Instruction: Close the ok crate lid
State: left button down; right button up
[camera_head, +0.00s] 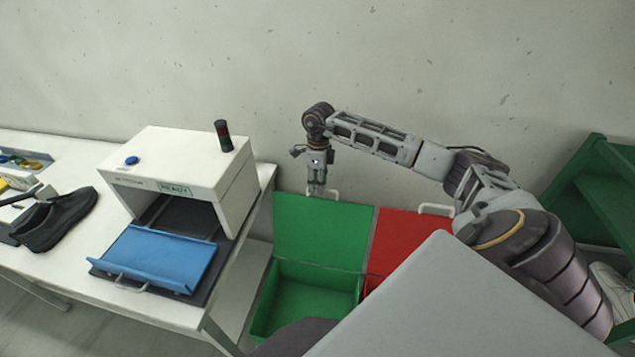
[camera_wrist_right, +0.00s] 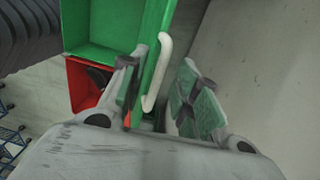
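The green crate (camera_head: 305,287), which I take for the ok crate, stands below the table's right end. Its green lid (camera_head: 322,232) is open and stands up against the wall side, with a white handle (camera_head: 333,194) on its top edge. My right gripper (camera_head: 316,188) points down at that handle. In the right wrist view the white handle (camera_wrist_right: 164,60) and the green lid edge (camera_wrist_right: 152,85) lie between the fingers, nearer the left finger. The right gripper (camera_wrist_right: 165,90) is open there, with a gap to the right finger. My left gripper is out of view.
A red crate lid (camera_head: 400,240) with its own handle stands open right beside the green one. Left are a white table (camera_head: 95,270), a scanner-like machine (camera_head: 185,172), a blue tray (camera_head: 155,258) and a black shoe (camera_head: 55,219). A green rack (camera_head: 605,195) stands right.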

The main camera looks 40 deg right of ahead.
jog(key=shift+f, duration=0.35)
grip_shut()
